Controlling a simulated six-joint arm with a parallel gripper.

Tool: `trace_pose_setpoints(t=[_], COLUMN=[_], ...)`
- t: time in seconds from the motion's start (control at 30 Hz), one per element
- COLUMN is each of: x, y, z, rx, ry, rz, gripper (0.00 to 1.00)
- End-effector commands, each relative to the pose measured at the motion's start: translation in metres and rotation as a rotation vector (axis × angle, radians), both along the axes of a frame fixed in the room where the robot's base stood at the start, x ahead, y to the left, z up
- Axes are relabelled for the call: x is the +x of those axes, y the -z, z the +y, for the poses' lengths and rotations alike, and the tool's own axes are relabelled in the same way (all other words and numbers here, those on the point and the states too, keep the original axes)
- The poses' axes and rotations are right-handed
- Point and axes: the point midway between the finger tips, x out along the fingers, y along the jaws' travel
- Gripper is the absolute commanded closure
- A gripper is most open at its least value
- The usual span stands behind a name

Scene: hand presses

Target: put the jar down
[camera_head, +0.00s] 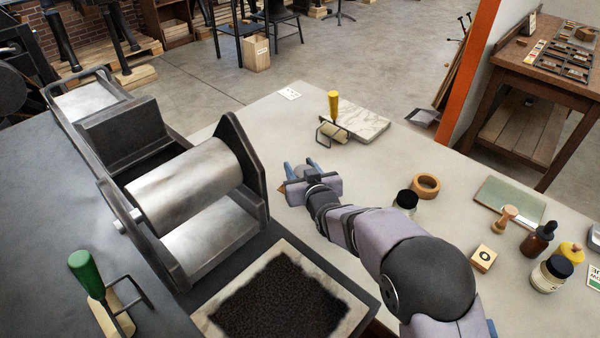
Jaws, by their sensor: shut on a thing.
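My gripper (301,170) is shut, with blue fingertips, over the pale worktop right of the roller press. The jar in it is nearly all hidden by the fingers and wrist. A small brown bit shows at the gripper's left side; I cannot tell whether it is part of the jar. I cannot tell whether what I hold touches the worktop. Two other jars stand on the worktop: a dark-lidded jar (406,199) partly behind my arm, and a labelled jar with a dark lid (551,273) at the right.
The roller press (190,185) stands close left. An inked slab (280,302) lies in front. A yellow-handled brayer (333,118) and marble slab (360,122) are behind my gripper. A wooden ring (426,186), stamp block (483,257) and dropper bottle (538,239) are right. Bare worktop surrounds my gripper.

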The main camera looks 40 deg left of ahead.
Motion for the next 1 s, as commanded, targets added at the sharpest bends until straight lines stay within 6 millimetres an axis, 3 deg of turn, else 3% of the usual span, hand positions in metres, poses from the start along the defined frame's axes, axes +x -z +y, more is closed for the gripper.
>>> trace_pose_setpoints(t=[0.17, 0.57, 0.6, 0.67, 1.0], x=[0.000, 0.000, 0.000, 0.000, 0.000], y=[0.019, 0.024, 0.025, 0.024, 0.023], z=[0.000, 0.000, 0.000, 0.000, 0.000], rx=[0.001, 0.003, 0.000, 0.000, 0.000], ry=[0.000, 0.000, 0.000, 0.000, 0.000], rz=[-0.001, -0.002, 0.000, 0.000, 0.000], gripper=[0.89, 0.89, 0.58, 0.43, 0.41])
